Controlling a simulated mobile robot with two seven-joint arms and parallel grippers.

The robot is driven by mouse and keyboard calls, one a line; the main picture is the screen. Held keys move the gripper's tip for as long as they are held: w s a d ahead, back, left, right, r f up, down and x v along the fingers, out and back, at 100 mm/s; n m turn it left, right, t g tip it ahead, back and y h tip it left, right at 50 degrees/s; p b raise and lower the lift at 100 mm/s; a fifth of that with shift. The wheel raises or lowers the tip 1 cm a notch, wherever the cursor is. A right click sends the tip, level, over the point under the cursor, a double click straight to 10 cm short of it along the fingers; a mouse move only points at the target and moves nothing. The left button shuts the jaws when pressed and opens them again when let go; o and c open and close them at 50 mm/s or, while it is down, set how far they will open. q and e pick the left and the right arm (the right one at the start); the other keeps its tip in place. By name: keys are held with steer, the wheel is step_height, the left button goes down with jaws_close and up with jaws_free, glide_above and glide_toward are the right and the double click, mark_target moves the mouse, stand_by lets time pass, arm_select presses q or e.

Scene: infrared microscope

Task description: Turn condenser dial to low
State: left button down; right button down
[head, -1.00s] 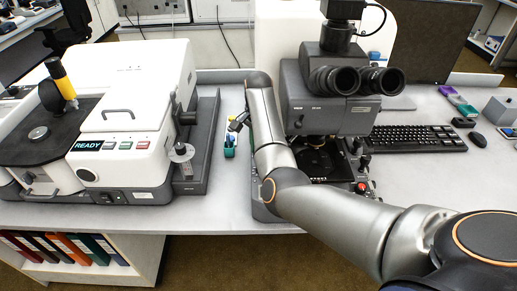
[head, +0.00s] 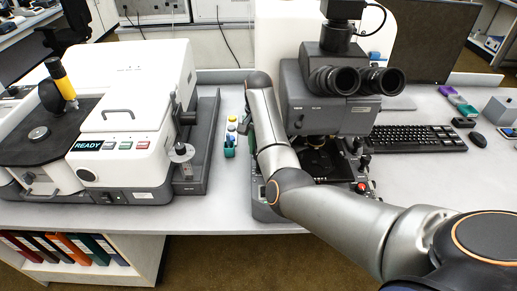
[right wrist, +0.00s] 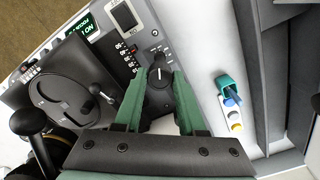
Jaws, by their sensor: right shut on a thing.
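In the head view, my right arm covers the gripper and the dial. The microscope (head: 330,105) stands behind and to the right of that arm. My left gripper is not in view.
A teal holder (right wrist: 229,84) with coloured items stands on the table beside the panel; it also shows in the head view (head: 229,149). The black stage part (right wrist: 72,88) lies left of the gripper. A white instrument (head: 130,130) stands on the left, a keyboard (head: 415,139) on the right.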

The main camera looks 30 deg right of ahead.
steer(key=c, duration=0.5)
jaws_free()
steer(key=shift+r, duration=0.1)
step_height(320, 180, up, 12)
steer(key=shift+r, duration=0.2)
stand_by(0.4)
